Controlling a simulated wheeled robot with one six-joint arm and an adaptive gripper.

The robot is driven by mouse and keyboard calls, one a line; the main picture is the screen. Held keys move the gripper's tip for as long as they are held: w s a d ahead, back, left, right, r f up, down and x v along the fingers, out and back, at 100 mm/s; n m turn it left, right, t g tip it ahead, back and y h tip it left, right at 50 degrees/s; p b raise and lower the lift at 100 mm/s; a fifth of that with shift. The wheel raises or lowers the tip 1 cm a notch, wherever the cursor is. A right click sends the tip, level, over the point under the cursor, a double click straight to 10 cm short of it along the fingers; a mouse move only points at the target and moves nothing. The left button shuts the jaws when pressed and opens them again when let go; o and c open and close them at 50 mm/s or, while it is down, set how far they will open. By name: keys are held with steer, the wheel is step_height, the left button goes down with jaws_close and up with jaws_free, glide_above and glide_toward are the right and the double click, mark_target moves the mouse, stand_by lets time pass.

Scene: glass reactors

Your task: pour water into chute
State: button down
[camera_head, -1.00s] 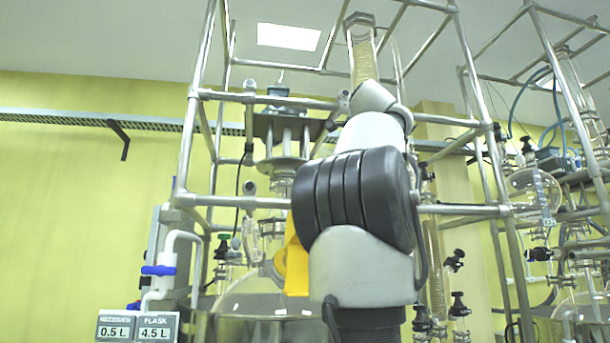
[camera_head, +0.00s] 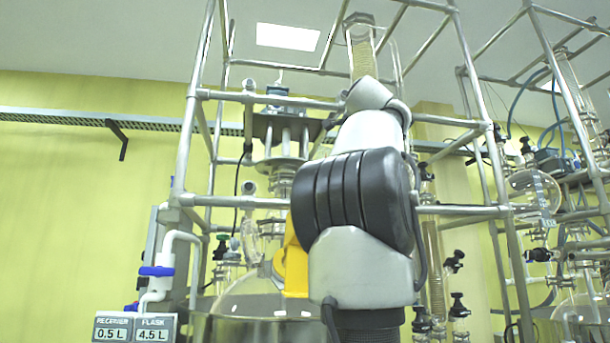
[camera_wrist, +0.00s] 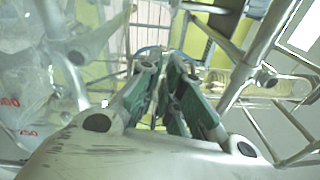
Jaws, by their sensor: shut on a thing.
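My gripper (camera_wrist: 165,105), with green-padded fingers, shows in the middle of the wrist view and is shut. A clear vessel with red volume marks (camera_wrist: 20,85) fills the left of that view, close to the camera. It appears to be what I hold, though the grip point is hard to make out. Its water level cannot be told. In the head view my arm hides the gripper and the vessel. A yellow piece (camera_head: 292,268) shows just left of my arm; I cannot tell whether it is the chute. A large round glass flask (camera_head: 250,290) sits behind it, low in the frame.
A metal pipe frame (camera_head: 185,150) surrounds the glassware, with crossbars close to my arm. Displays (camera_head: 135,328) at lower left read receiver 0.5 L and flask 4.5 L. A second glass reactor (camera_head: 535,190) stands at right. The yellow wall area at left is open.

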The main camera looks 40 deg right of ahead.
steer(key=shift+w+a+r+n, duration=0.5)
steer(key=shift+a+r+n, duration=0.2)
steer(key=shift+a+n, duration=0.1)
stand_by(0.7)
steer(key=shift+w+a+r+n, duration=0.25)
steer(key=shift+w+a+n, duration=0.15)
steer(key=shift+a, duration=0.05)
steer(key=shift+d, duration=0.1)
